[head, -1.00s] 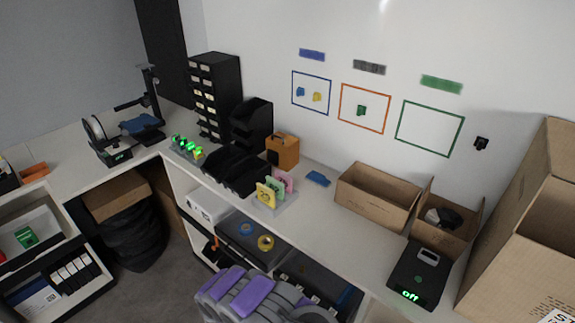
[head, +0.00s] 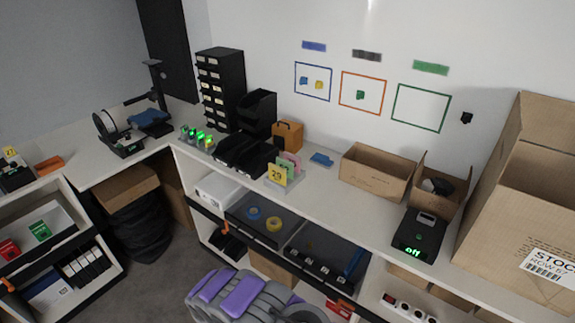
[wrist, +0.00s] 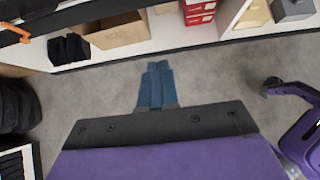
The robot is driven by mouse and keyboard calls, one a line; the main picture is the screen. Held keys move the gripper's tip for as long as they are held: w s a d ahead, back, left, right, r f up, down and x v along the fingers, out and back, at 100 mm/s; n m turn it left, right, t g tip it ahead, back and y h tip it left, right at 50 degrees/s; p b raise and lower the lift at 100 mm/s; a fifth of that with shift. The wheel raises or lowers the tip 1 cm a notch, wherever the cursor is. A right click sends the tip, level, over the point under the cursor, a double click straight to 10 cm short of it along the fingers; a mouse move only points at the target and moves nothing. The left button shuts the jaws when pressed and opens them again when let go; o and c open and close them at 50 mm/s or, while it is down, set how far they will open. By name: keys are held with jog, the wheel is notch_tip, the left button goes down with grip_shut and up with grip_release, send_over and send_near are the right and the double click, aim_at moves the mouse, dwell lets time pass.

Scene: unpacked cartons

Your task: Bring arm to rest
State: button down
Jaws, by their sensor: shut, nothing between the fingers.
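My arm shows at the bottom of the head view as grey links with purple panels, low in front of the bench. Its fingers do not show there. In the wrist view my gripper (wrist: 157,88) has blue fingers pressed together beyond a dark plate and a purple cover. The fingers are shut and empty, over the bare grey floor. In that view the lower shelf edge lies beyond them, apart from the fingertips.
The white bench (head: 330,207) holds an open carton (head: 376,178), a black device (head: 418,237) reading "off" and a numbered card (head: 278,174). A large carton (head: 535,200) stands at the right. A black bag (head: 138,230) sits under the left bench. Floor between is clear.

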jog(key=w+d+r+m+g+h, duration=0.1)
jog(key=w+d+r+m+h, duration=0.2)
jog(key=d+r, duration=0.5)
jog(key=w+d+r+m+g, duration=0.15)
jog(key=d+r+m, duration=0.35)
jog(key=r, duration=0.6)
jog(key=s+d+r+m+g+h, duration=0.1)
jog(key=s+d+r+m+g, duration=0.1)
jog(key=s+d+r+m, duration=0.4)
jog(key=s+d+r+m+g, duration=0.1)
jog(key=s+d+r+m, duration=0.1)
jog(key=d+r, duration=0.7)
jog(key=s+d+r+m+g+y, duration=0.35)
jog(key=s+r+m, duration=0.45)
jog(key=s, duration=0.7)
jog(key=s+a+r+m+y, duration=0.2)
jog(key=s+a, duration=0.1)
jog(key=s, duration=0.7)
jog(key=s+a+r+m+y, duration=0.2)
jog(key=s+a+r+y, duration=0.1)
jog(key=s, duration=0.7)
jog(key=shift+a+m+y, duration=0.15)
jog(key=shift+m+y, duration=0.2)
jog(key=shift+m, duration=0.05)
